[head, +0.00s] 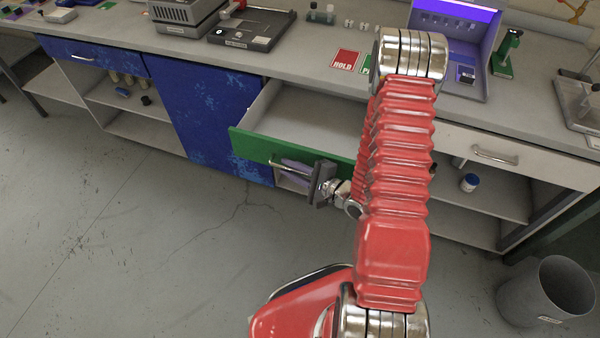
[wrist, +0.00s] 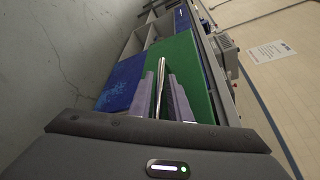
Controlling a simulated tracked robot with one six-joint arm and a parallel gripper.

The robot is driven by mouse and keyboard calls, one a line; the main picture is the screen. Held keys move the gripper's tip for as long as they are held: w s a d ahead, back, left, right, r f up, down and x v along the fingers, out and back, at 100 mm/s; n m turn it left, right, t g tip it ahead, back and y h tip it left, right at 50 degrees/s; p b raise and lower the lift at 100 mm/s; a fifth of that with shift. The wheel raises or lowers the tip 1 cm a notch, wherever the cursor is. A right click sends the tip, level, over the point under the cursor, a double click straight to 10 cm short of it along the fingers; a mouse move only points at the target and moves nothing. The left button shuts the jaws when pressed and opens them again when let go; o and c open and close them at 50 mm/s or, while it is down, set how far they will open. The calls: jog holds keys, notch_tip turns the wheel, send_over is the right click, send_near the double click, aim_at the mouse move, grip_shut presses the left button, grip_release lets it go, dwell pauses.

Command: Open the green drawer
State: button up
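The green drawer (head: 252,147) is pulled well out from under the worktop, and its light, empty-looking inside shows in the head view. Its green front also fills the middle of the wrist view (wrist: 190,65). A metal bar handle (head: 258,163) runs along the front. My gripper (head: 293,168) is at the handle's right part, and my arm hides the drawer's right end. In the wrist view the handle (wrist: 161,72) lies between my gripper's two fingers (wrist: 160,88), which appear closed on it.
A blue cabinet door (head: 205,110) is left of the drawer, with a blue drawer (head: 90,58) beyond it. A light drawer (head: 480,150) is to the right. A grey bin (head: 545,295) stands at the lower right. The floor (head: 130,240) in front is clear.

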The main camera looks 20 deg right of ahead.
jog(key=v, duration=1.3)
jog(key=shift+s, duration=0.25)
jog(key=shift+d+r, duration=0.1)
jog(key=shift+d, duration=0.1)
dwell(0.4)
